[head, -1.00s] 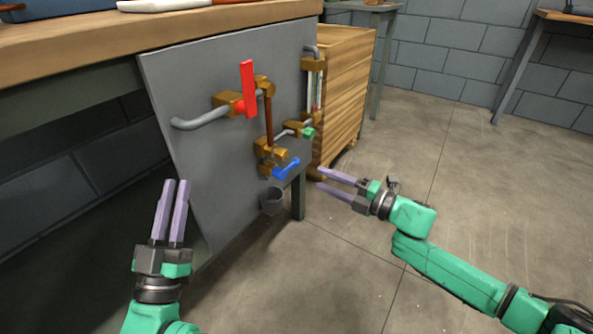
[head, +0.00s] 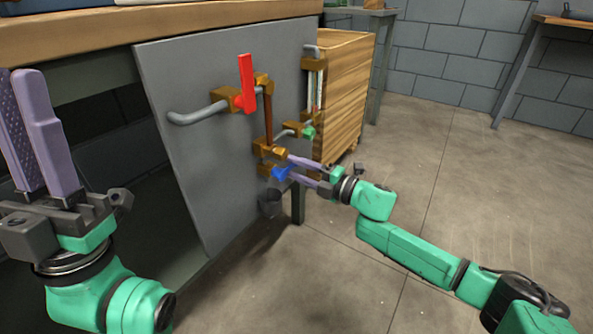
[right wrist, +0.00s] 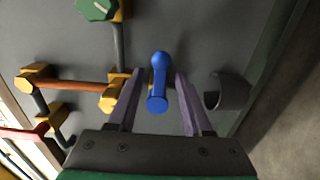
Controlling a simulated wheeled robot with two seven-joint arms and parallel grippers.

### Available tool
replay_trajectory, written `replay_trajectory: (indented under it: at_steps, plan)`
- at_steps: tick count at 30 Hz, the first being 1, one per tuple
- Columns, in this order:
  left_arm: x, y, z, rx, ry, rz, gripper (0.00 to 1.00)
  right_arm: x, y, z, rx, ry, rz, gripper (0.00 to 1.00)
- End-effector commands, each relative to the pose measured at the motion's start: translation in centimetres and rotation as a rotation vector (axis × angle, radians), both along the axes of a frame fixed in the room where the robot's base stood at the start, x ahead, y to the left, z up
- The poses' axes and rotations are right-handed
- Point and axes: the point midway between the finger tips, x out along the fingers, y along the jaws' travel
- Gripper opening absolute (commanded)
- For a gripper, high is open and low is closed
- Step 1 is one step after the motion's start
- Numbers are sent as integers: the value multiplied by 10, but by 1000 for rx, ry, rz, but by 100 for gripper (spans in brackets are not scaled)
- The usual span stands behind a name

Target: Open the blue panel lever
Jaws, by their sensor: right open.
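The blue lever (head: 281,173) sits low on the grey panel (head: 190,75), beside brass fittings. In the right wrist view the blue lever (right wrist: 158,82) stands between the two fingers of my right gripper (right wrist: 156,100), with a gap on each side. My right gripper (head: 305,173) is open around the lever in the head view, its fingers reaching in from the right. My left gripper (head: 35,130) is at the far left, fingers pointing up, apart from the panel, with a gap between its fingers and nothing in it.
A red lever (head: 246,84) is higher on the panel and a green knob (head: 309,132) is close above the blue lever. A dark cup-like part (right wrist: 228,92) is beside the right gripper. A wooden cabinet (head: 347,90) stands behind. The floor at right is clear.

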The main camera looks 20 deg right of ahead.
Motion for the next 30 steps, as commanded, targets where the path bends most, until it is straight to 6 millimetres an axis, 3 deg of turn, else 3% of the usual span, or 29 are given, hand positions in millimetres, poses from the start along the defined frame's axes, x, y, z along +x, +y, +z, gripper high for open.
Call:
replay_trajectory:
  at_steps: [6,7,9,11,30]
  plan:
    - [-1,0,1,-1,-6,0,22,0,1,0,0,0,0,50]
    - [-1,0,1,-1,-5,0,22,0,0,0,0,0,0,46]
    - [-1,0,1,-1,-5,0,22,0,0,0,0,0,0,19]
    - [-1,0,1,-1,-5,0,22,0,0,0,0,0,0,0]
    - [0,0,0,-1,-2,1,22,0,0,-1,-1,1,0,0]
